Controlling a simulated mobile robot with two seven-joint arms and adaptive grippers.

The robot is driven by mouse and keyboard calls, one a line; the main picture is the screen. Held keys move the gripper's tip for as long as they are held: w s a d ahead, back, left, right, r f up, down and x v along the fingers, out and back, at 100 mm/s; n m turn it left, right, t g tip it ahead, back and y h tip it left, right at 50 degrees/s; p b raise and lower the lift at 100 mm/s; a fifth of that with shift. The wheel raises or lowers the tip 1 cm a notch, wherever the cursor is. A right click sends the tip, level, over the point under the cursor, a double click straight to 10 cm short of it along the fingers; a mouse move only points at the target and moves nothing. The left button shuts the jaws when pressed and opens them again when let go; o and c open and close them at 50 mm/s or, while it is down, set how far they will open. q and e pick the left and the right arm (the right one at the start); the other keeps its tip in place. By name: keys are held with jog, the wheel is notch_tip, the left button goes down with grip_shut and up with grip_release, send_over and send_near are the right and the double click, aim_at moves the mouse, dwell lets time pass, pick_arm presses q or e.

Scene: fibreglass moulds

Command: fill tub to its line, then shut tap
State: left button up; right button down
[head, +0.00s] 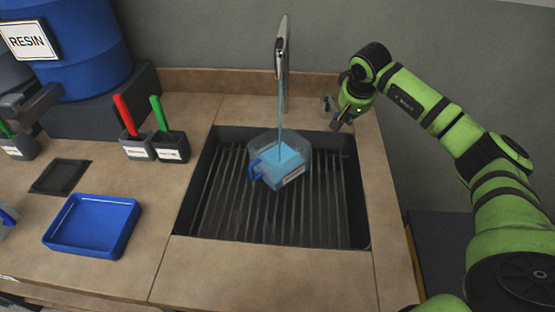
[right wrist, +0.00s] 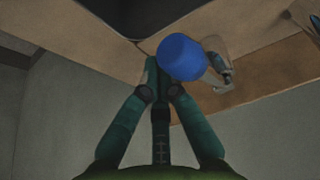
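The clear tub (head: 266,178) with a blue handle stands on the slatted rack in the sink. A thin stream runs from the tall metal tap (head: 282,50) into it. Light-blue liquid shows inside; I cannot make out the line or the level against it. My right gripper (head: 342,120) is at the sink's back right corner, beside the small metal tap lever (head: 328,103). In the right wrist view its fingers are together, beside a round blue knob (right wrist: 182,57) that partly covers them; contact is unclear. My left gripper is not in view.
The sink (head: 340,215) has free rack around the tub. On the counter at left are a blue tray (head: 92,226), holders with red (head: 125,115) and green (head: 158,113) handled tools, and a dark square plate (head: 60,177). A blue resin drum (head: 75,50) stands behind.

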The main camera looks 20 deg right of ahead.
jog(key=shift+w+a+r, duration=0.1)
jog(key=shift+w+a, duration=0.15)
jog(key=shift+a, duration=0.6)
notch_tip(320, 180, up, 8)
jog(key=s+d+p, duration=0.1)
jog(key=d+p, duration=0.1)
jog(key=p, duration=0.4)
